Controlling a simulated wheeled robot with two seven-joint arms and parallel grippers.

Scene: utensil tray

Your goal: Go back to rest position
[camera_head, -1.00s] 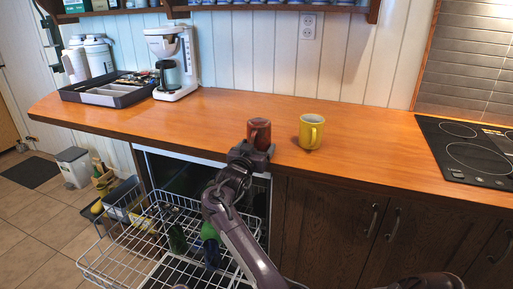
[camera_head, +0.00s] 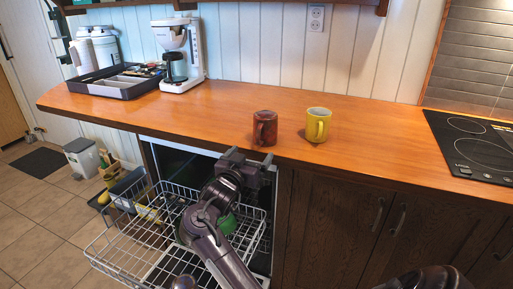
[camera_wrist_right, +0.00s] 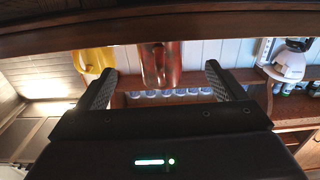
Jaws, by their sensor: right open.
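My right gripper (camera_head: 247,163) is open and empty, just in front of the counter's front edge and below the red-brown mug (camera_head: 265,128). The mug stands upright on the wooden counter (camera_head: 225,107), clear of the fingers. In the right wrist view, the open fingers (camera_wrist_right: 160,72) spread to either side of the mug (camera_wrist_right: 160,65), which shows beyond them with a gap. A yellow mug (camera_head: 318,124) stands upright to the right of the red-brown one. My left gripper is not in view.
The pulled-out dishwasher rack (camera_head: 112,262) lies below the counter, under my right arm. A grey utensil tray (camera_head: 125,94) and a white coffee maker (camera_head: 186,85) stand at the counter's left end. A black hob (camera_head: 470,150) is at the right. The counter's middle is otherwise clear.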

